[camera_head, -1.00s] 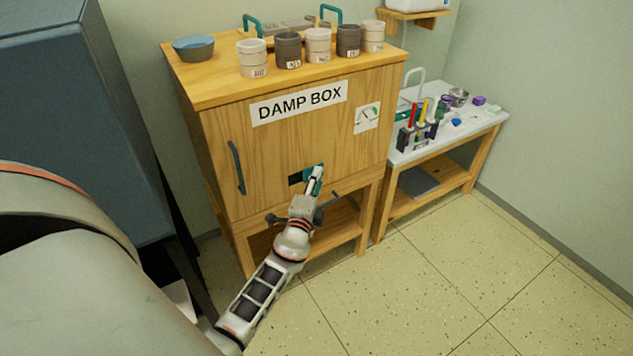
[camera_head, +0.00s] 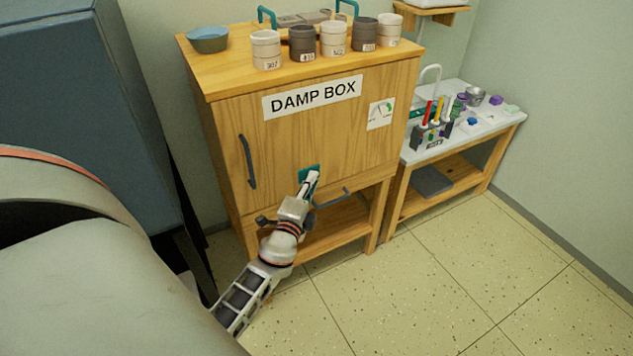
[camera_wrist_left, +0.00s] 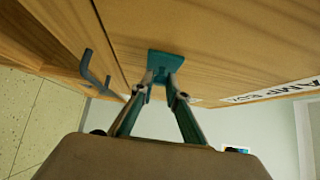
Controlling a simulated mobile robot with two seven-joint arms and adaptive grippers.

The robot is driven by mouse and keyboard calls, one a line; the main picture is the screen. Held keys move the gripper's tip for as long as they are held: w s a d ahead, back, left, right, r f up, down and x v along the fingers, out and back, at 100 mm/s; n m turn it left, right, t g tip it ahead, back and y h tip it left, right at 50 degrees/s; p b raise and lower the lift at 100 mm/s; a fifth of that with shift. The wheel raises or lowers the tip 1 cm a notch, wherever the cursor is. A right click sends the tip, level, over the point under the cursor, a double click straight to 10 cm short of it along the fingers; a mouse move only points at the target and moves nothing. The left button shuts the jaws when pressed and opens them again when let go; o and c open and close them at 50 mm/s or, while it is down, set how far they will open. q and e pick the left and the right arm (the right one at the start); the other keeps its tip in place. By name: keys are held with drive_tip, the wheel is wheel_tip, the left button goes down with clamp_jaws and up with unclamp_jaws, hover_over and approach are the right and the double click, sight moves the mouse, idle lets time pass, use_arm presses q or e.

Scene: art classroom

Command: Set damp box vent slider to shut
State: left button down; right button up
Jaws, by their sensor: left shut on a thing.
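The damp box (camera_head: 340,145) is a wooden cabinet with a labelled front. Its teal vent slider (camera_head: 307,171) sits low on the front panel, and no dark vent opening shows beside it. In the left wrist view the teal slider plate (camera_wrist_left: 165,60) lies against the wood, with its tab between the fingertips. My left gripper (camera_head: 312,180) is at the slider and shut on it; its two fingers also show in the left wrist view (camera_wrist_left: 158,88). The fingers hide part of the slider in the head view. My right gripper is not in view.
Several pots (camera_head: 333,40) and a blue bowl (camera_head: 208,40) stand on top. A tool table (camera_head: 450,145) stands at right. Floor in front is clear.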

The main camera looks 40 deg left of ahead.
use_arm(q)
drive_tip(key=c, duration=2.1)
unclamp_jaws()
drive_tip(key=shift+s+a+f, duration=0.1)
drive_tip(key=shift+s+a, duration=0.05)
drive_tip(key=shift+a, duration=0.05)
drive_tip(key=shift+o, duration=0.6)
drive_tip(key=shift+s, duration=0.1)
drive_tip(key=v, duration=1.2)
drive_tip(key=shift+d, duration=0.1)
